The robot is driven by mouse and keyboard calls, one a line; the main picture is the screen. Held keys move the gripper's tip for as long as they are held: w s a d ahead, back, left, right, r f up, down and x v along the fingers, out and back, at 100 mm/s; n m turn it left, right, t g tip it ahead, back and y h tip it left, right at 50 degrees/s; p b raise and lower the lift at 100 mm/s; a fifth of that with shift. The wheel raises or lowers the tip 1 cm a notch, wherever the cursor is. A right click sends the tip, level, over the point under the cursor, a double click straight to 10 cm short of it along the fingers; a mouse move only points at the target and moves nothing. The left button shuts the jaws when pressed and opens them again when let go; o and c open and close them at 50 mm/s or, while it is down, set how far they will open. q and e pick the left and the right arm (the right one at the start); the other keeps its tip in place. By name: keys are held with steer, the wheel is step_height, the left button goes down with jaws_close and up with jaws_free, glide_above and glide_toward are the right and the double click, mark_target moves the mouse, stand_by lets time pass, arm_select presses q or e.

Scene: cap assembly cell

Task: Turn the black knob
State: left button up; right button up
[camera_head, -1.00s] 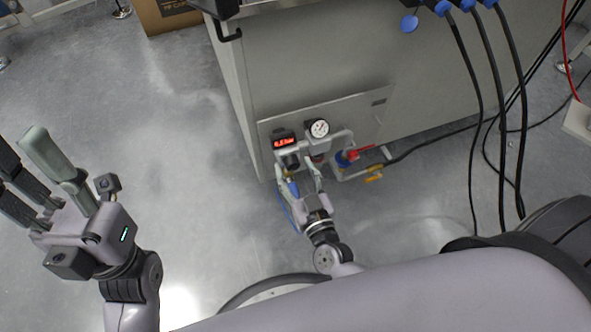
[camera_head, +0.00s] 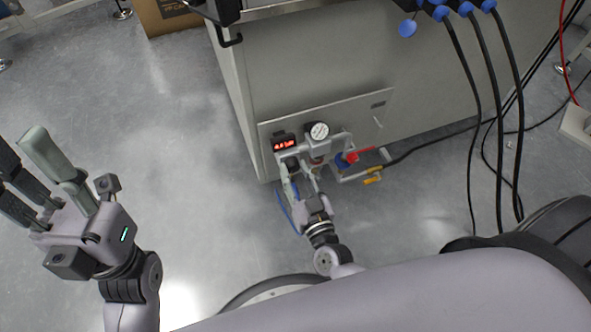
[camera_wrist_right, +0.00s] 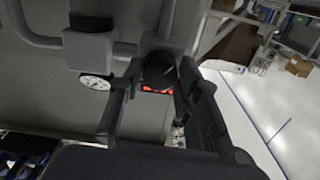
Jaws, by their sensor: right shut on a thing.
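The black knob (camera_wrist_right: 158,74) shows in the right wrist view between my two fingers, just in front of the lit red display. In the head view, the knob (camera_head: 292,164) is partly hidden by my fingers below the display. My right gripper (camera_head: 299,168) is shut on the knob; in the wrist view its fingers (camera_wrist_right: 155,84) stand on either side of it. My left gripper (camera_head: 22,146) is open and empty, raised at the left of the head view, far from the panel.
The red digital display (camera_head: 284,143) and a round white gauge (camera_head: 319,130) sit on the metal cabinet's (camera_head: 320,70) low panel. A red-handled valve (camera_head: 352,157) and yellow handle (camera_head: 373,180) are to the right. Black cables (camera_head: 479,110) hang at right.

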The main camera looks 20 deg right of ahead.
steer(key=o, duration=1.1)
steer(key=shift+o, duration=0.2)
steer(key=s, duration=1.2)
steer(key=shift+d, duration=0.2)
